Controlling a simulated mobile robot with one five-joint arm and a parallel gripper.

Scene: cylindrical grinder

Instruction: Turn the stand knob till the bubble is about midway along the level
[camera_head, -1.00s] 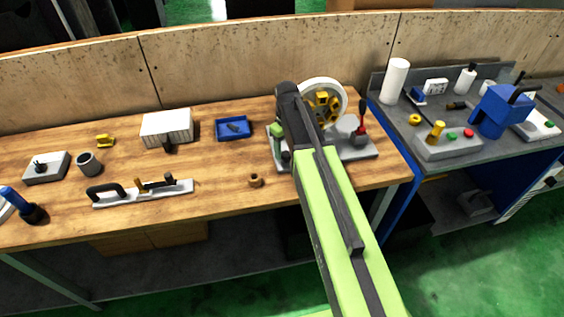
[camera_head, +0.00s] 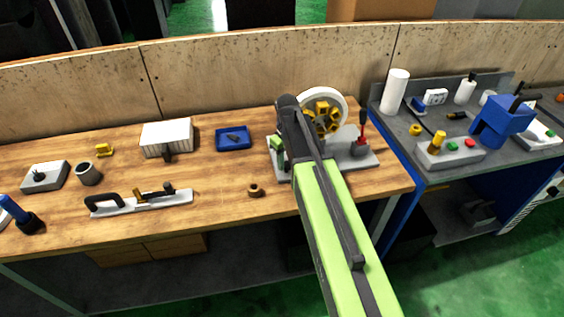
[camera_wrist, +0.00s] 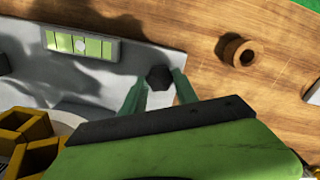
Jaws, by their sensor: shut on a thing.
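The stand (camera_head: 362,155) is a grey plate on the wooden bench, bearing a white wheel (camera_head: 345,104) with yellow blocks inside its rim. In the wrist view, the level (camera_wrist: 98,47) is a bar with a green window on the stand's plate. A pale spot, seemingly the bubble, shows near the middle of its window. The dark stand knob (camera_wrist: 158,75) is at the plate's edge. My gripper (camera_wrist: 160,84) is shut on this knob, with one green finger on each side. In the head view, my arm hides the gripper and knob.
A brown ring (camera_wrist: 238,51) lies on the bench beside the stand, with clear wood around it. A red-handled tool (camera_head: 362,132) stands on the plate's right. A blue tray (camera_head: 233,144) and a white finned block (camera_head: 167,136) are further left.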

